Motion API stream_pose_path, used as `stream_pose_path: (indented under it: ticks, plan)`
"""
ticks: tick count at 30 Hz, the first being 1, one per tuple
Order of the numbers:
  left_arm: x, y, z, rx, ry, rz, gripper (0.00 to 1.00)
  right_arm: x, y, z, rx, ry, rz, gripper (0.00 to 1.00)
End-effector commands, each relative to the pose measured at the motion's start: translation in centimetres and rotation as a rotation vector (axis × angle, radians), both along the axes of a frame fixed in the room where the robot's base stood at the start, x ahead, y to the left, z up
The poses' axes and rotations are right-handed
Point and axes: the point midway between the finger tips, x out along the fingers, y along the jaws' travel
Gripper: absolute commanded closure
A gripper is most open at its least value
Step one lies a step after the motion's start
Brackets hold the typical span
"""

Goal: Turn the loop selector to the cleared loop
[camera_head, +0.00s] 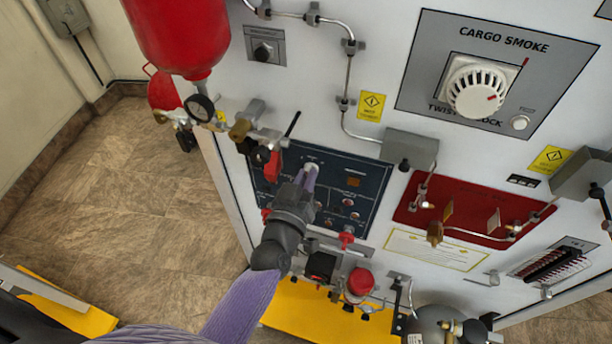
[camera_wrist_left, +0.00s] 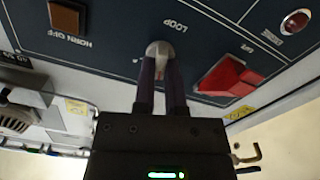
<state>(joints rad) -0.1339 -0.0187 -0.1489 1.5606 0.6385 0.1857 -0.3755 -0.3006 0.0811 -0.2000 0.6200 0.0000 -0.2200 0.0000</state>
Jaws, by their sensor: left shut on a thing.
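The loop selector (camera_wrist_left: 160,49) is a pale knob on a dark blue panel, with the word LOOP beside it in the left wrist view. My left gripper (camera_wrist_left: 160,72) is shut on this knob, one finger on each side. In the head view my left gripper (camera_head: 309,175) reaches the upper part of the dark panel (camera_head: 372,172), and its arm comes up from below. The fingers cover much of the knob, so I cannot tell which loop it points to. My right gripper is not in view.
On the same panel are a red guarded switch (camera_wrist_left: 228,78), a red lamp (camera_wrist_left: 295,21) and an amber HORN OFF button (camera_wrist_left: 68,16). A red panel (camera_head: 468,205) is to the right. A red cylinder (camera_head: 178,35) hangs at upper left. Open floor (camera_head: 150,200) lies left.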

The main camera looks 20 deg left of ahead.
Motion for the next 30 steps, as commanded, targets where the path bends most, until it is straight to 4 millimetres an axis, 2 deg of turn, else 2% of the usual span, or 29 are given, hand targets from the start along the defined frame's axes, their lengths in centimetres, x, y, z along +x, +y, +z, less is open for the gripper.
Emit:
stream_pose_path:
  ticks: [15, 30]
  plan:
    - [0.02, 0.13, -0.03, -0.381, 0.012, 0.000, 1.00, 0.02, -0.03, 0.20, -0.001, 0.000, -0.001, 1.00]
    - [0.03, 0.15, -0.05, -0.507, 0.017, 0.000, 1.00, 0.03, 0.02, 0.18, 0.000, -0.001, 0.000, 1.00]
